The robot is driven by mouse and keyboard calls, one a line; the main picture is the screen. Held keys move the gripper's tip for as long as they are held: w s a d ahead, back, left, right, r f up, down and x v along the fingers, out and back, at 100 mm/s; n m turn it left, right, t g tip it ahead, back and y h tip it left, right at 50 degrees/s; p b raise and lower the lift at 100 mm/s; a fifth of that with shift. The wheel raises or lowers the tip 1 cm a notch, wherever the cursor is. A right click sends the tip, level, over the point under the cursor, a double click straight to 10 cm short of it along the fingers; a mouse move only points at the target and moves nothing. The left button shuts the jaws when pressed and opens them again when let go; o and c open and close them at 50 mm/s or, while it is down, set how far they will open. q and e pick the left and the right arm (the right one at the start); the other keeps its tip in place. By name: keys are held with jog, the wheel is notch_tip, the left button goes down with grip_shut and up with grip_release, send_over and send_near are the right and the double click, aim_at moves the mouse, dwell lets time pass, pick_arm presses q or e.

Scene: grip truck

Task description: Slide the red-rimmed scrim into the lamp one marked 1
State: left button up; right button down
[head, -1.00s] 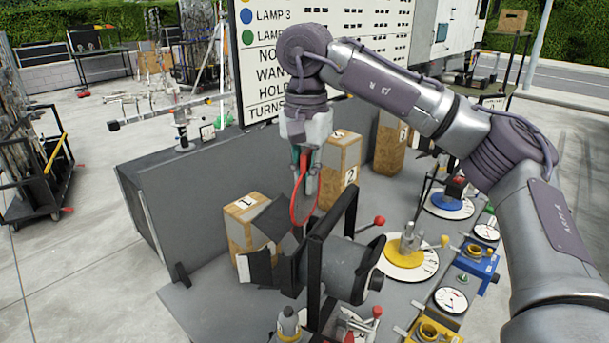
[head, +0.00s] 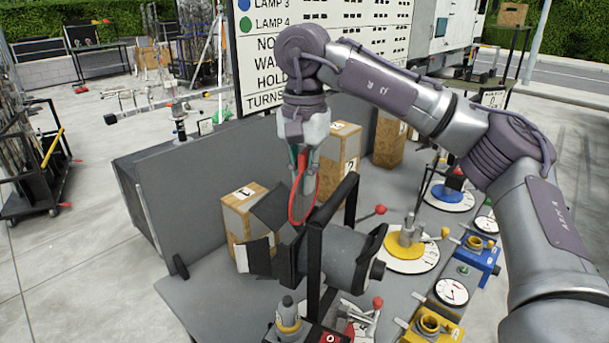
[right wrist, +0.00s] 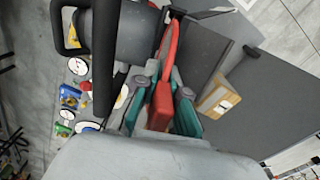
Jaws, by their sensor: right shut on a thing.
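The red-rimmed scrim (head: 294,207) is upright in my right gripper (head: 306,165), which is shut on its red handle. In the right wrist view the red handle (right wrist: 161,106) lies between the fingers. The scrim's lower rim is at the front of a dark grey lamp (head: 340,256), by its black barn doors (head: 263,252). I cannot tell whether the rim is inside the lamp's front slot or just above it. No number is readable on this lamp; a box marked 1 (head: 236,222) stands just behind it. My left gripper is out of view.
Boxes marked 2 (head: 343,150) and 3 (head: 390,140) stand farther back on the grey table (head: 200,300). A lever on a yellow dial (head: 405,250), a blue fixture (head: 478,260) and a yellow fixture (head: 432,328) crowd the right side. The lamp's black yoke rises near the scrim.

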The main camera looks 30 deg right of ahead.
aim_at(305, 211)
jog(key=shift+s+f, duration=0.1)
jog(key=shift+f, duration=0.3)
dwell(0.8)
jog(key=shift+f+b, duration=0.65)
jog(key=shift+f, duration=0.15)
jog(key=shift+f, duration=0.1)
jog(key=shift+f+b, duration=1.1)
jog(key=shift+f, duration=0.55)
jog(key=shift+f, duration=0.15)
jog(key=shift+f+b, duration=0.45)
jog(key=shift+f, duration=0.05)
jog(key=c, duration=0.8)
grip_release()
jog(key=shift+r, duration=0.1)
jog(key=shift+c, duration=0.2)
